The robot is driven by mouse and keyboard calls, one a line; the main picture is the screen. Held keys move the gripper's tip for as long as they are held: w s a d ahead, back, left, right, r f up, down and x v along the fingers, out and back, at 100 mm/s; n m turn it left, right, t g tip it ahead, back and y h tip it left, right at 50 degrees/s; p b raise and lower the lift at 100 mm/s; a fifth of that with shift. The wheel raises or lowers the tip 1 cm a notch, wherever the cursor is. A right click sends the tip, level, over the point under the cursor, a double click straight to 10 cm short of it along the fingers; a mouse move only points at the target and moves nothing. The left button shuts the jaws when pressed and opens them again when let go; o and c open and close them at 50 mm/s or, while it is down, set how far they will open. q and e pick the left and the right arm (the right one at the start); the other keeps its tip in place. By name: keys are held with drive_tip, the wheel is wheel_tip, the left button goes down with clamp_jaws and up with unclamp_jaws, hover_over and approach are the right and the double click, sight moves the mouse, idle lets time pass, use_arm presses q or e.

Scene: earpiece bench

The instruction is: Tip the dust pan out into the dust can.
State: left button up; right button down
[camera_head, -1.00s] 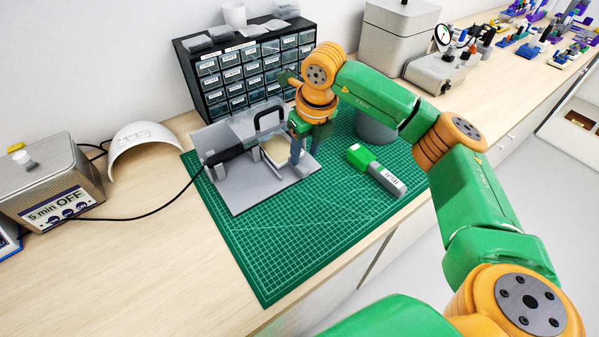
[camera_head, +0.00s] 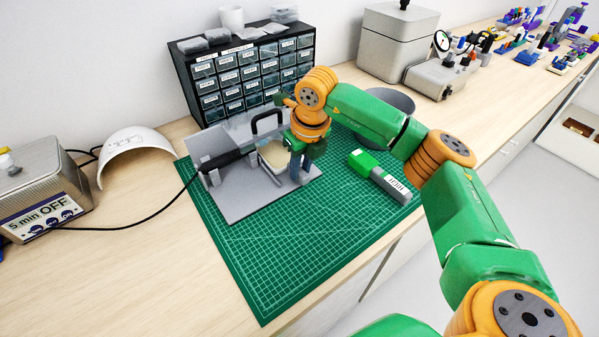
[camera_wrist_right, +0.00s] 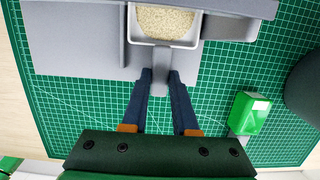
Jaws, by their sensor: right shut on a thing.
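The dust pan (camera_wrist_right: 165,42) is a pale tray holding beige grains (camera_wrist_right: 165,20), with a grey handle pointing toward my wrist. My right gripper (camera_wrist_right: 160,80) is shut on that handle. In the head view the pan (camera_head: 272,153) shows beside my right gripper (camera_head: 300,172), by the grey machine's base, partly hidden. I cannot tell whether it is lifted clear of the base. The dust can (camera_head: 396,98) is a grey round open can at the mat's far right, partly behind my right arm. Its dark side also shows in the right wrist view (camera_wrist_right: 305,82). My left gripper is out of view.
A grey bench machine (camera_head: 245,203) with a black handle and cable stands on the green cutting mat (camera_head: 285,255). A drawer cabinet (camera_head: 243,80) stands behind. The mat's front is clear.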

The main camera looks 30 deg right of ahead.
drive_tip(key=shift+r, duration=0.1)
drive_tip(key=shift+r, duration=0.2)
drive_tip(key=shift+s+f, duration=0.15)
drive_tip(key=shift+s, duration=0.25)
drive_tip(key=s+b, duration=0.1)
drive_tip(key=s, duration=0.3)
drive_tip(key=s+d+b, duration=0.1)
drive_tip(key=s, duration=0.3)
drive_tip(key=s+d+b, duration=0.1)
drive_tip(key=s, duration=0.3)
drive_tip(key=shift+s+r+b, duration=0.25)
drive_tip(key=shift+b, duration=0.15)
wheel_tip(320, 180, up, 8)
drive_tip(key=p, duration=0.6)
drive_tip(key=shift+p, duration=0.35)
drive_tip(key=shift+a, duration=0.1)
